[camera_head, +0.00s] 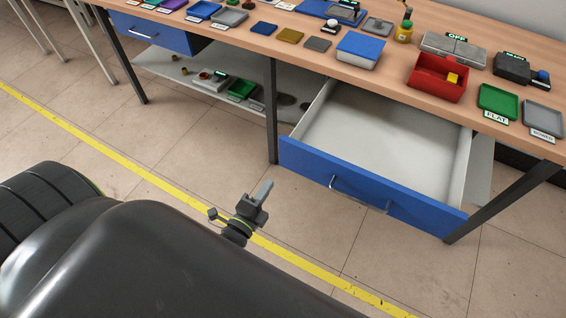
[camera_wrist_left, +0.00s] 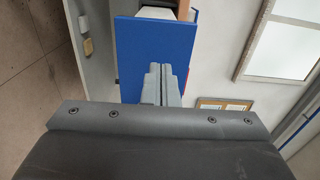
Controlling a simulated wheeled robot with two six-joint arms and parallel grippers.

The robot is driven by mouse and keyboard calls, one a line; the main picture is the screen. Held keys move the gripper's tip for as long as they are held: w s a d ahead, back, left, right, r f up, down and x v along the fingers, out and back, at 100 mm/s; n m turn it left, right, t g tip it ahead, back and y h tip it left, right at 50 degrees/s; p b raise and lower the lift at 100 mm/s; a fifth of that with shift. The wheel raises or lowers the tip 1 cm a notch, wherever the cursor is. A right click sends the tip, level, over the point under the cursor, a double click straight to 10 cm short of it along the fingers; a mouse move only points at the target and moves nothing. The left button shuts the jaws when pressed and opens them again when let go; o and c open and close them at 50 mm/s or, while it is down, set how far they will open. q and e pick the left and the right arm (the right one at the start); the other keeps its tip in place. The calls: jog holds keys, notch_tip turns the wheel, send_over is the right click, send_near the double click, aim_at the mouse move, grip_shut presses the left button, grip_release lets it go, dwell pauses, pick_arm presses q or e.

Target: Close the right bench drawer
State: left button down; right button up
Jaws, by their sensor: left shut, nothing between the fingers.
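The right bench drawer (camera_head: 372,196) stands pulled out under the bench, with its white inside visible and empty. Its blue front has a silver bar handle (camera_head: 360,196). My left gripper (camera_head: 263,190) is shut and empty, in front of and to the left of the drawer front, apart from it in the head view. In the left wrist view its closed fingers (camera_wrist_left: 160,84) point toward a blue panel (camera_wrist_left: 135,50), which looks like the drawer front; the gap cannot be told. My right gripper is not in view.
The wooden bench top (camera_head: 300,55) holds a red bin (camera_head: 436,85), a green tray (camera_head: 497,102) and a blue-lidded box (camera_head: 361,50). A dark bench leg (camera_head: 271,110) stands left of the drawer. A closed left drawer (camera_head: 152,32) and lower shelf are further left. Floor in front is clear.

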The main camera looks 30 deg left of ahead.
aim_at(288, 156)
pick_arm(q)
jog(key=w, duration=0.9)
jog(key=shift+w, duration=0.4)
